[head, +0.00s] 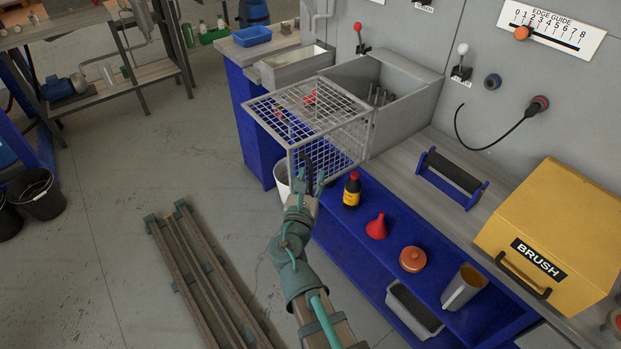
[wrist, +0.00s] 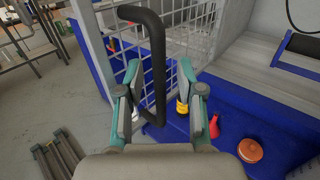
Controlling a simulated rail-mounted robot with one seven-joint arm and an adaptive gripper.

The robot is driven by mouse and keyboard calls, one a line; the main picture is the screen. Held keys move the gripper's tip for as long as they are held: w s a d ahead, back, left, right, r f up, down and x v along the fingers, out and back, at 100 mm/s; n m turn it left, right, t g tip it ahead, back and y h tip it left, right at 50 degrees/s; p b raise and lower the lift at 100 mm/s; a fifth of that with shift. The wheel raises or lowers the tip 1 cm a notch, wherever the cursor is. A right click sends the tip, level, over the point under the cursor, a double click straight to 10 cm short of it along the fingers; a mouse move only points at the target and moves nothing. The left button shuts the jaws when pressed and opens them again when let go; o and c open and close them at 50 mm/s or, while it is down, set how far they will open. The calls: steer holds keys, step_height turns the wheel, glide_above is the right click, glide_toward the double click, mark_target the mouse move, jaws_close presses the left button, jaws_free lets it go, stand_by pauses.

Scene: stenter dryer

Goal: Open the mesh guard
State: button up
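The mesh guard (head: 343,138) is a pale wire cage with a solid frame. In the head view it juts out from the front of an open grey metal box (head: 412,108). Its black bar handle (wrist: 157,65) stands large in the wrist view, and it also shows as a dark piece beside the fingers in the head view (head: 307,162). My gripper (head: 310,178) is at the guard's near lower corner. In the wrist view its fingers (wrist: 159,98) are spread apart, with the handle's lower part between them and a gap visible to the right finger. Contact is unclear.
A white bucket (head: 282,182) is partly hidden behind the guard. Metal rails (head: 205,275) lie on the floor; open floor lies left.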

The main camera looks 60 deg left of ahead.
steer(key=v, duration=0.7)
steer(key=shift+d, duration=0.2)
steer(key=shift+s, duration=0.1)
stand_by(0.4)
